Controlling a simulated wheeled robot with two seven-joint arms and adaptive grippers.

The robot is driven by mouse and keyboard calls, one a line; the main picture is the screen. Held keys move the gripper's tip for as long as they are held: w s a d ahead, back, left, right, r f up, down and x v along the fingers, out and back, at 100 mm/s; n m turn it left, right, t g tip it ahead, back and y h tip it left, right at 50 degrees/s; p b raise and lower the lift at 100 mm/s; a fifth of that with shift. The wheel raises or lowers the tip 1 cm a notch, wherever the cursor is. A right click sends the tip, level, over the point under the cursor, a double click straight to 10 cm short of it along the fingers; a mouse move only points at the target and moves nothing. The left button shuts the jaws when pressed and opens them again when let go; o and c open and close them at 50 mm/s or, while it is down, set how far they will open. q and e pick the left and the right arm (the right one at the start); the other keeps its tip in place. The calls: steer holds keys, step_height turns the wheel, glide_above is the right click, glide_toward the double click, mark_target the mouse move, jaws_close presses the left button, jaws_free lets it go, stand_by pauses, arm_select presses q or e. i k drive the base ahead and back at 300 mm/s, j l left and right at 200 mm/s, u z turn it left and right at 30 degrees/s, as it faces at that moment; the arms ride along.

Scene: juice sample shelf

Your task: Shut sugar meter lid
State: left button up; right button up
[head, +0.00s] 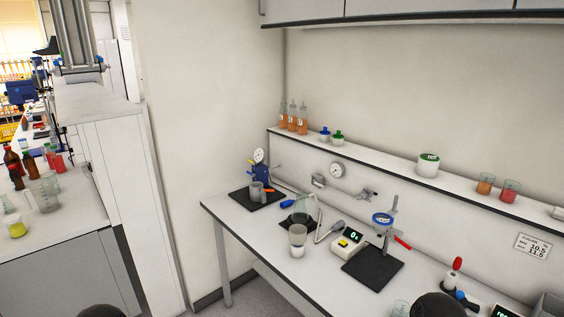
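I cannot tell for certain which device is the sugar meter. A small white meter (347,242) with a lit green display and a yellow button stands mid-bench; no raised lid can be made out on it. A second device with a green display (504,312) is at the bottom right edge, mostly cut off, so its lid is hidden. A sign (532,247) reading SUGAR, with 10.5 and 11.5, hangs on the wall above that end. Neither gripper's fingers show; only dark rounded parts, apparently mine, show at the bottom edge.
The white bench (262,252) holds a blue gauge stand (262,172), a beaker (298,240) and a ring stand on a black mat (372,270). A red-tipped tool (456,265) stands near the right device. A wall shelf (385,166) holds bottles, a tub and juice cups.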

mark_target(459, 296)
steer(key=z, duration=1.5)
steer(key=i+l+z, duration=0.1)
steer(key=i+l, duration=0.05)
steer(key=l, duration=0.05)
